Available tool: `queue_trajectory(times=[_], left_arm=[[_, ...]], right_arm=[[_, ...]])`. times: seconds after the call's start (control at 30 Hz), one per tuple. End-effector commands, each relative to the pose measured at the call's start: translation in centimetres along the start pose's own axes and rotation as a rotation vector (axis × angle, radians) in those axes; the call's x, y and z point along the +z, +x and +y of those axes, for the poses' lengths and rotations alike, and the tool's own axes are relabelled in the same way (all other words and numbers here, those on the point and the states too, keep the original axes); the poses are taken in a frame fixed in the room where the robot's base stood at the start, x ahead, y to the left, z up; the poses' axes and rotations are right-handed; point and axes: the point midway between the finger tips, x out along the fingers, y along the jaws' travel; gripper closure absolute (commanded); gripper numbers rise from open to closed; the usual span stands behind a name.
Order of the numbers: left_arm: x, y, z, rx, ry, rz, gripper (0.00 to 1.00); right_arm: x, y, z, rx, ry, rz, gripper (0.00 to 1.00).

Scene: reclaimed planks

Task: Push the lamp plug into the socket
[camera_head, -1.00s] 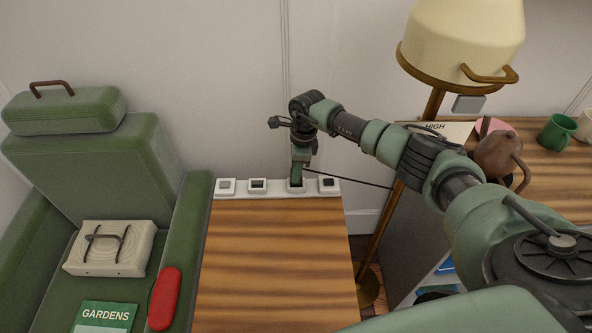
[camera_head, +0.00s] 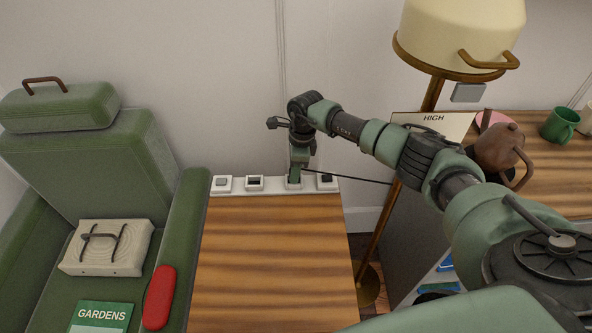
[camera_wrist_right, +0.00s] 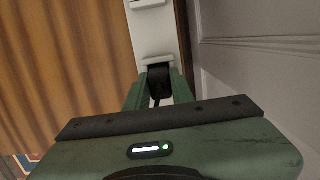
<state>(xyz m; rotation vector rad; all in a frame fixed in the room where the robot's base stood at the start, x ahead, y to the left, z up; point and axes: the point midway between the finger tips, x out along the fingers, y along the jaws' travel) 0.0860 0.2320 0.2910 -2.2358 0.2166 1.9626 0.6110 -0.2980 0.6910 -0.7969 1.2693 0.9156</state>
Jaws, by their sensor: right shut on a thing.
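My right gripper (camera_head: 293,179) points down at a socket in the white strip (camera_head: 273,185) along the back edge of the wooden table. In the right wrist view the gripper (camera_wrist_right: 158,92) is shut on the black lamp plug (camera_wrist_right: 159,76). The plug's front end is at a white socket block (camera_wrist_right: 157,60); I cannot tell how deep it sits. In the head view the fingers hide the plug. A dark cord (camera_head: 352,179) runs right from there toward the lamp (camera_head: 462,35) and its brass pole. My left gripper is not in view.
The strip carries other square sockets (camera_head: 222,183) beside this one. The tabletop (camera_head: 275,260) is clear. A green armchair (camera_head: 100,160) with a radio-like box and red case stands left. A teapot (camera_head: 497,147), sign and green mug (camera_head: 559,125) stand right. The wall is close behind.

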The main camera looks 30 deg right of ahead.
Motion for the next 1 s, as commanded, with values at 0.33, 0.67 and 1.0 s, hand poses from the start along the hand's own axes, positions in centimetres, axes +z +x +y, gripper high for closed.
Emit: queue_trajectory(times=[0.33, 0.67, 1.0], left_arm=[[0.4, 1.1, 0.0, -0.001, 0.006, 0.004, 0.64], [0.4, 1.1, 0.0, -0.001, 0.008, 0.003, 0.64], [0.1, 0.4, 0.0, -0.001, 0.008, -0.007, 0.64]], right_arm=[[-0.8, 1.4, 0.0, 0.002, 0.005, 0.013, 1.0], [-0.6, 1.4, 0.0, 0.001, 0.003, 0.008, 0.51], [-0.4, 0.0, -0.1, 0.0, 0.003, 0.004, 0.51]])
